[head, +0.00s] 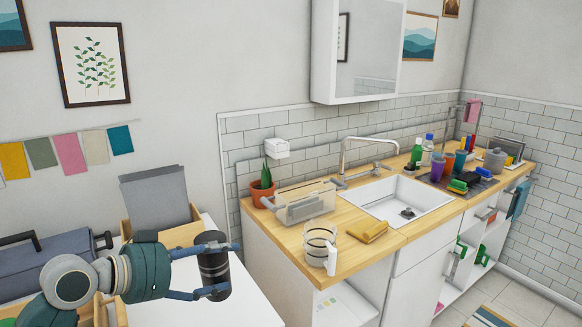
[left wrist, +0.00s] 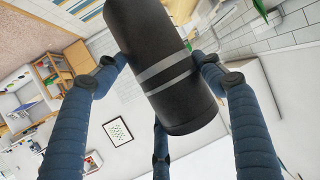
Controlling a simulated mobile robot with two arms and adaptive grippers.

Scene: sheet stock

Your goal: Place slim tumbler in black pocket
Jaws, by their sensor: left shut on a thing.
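The slim tumbler (head: 213,266) is a black cylinder with grey bands. My left gripper (head: 222,268) is shut around it and holds it roughly upright beside the wooden counter, over or in front of a white surface. In the left wrist view the tumbler (left wrist: 160,62) lies between the blue fingers, its bands and one rounded end showing. I cannot make out a black pocket for certain in either view. My right gripper is not in view.
The wooden counter (head: 372,252) holds a glass jar (head: 319,240), a yellow cloth (head: 367,231), a potted cactus (head: 263,188) and a clear bin (head: 306,203) by the sink (head: 397,200). Cups and bottles crowd its far end. A grey toolbox (head: 50,265) and grey sheets (head: 155,200) stand left.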

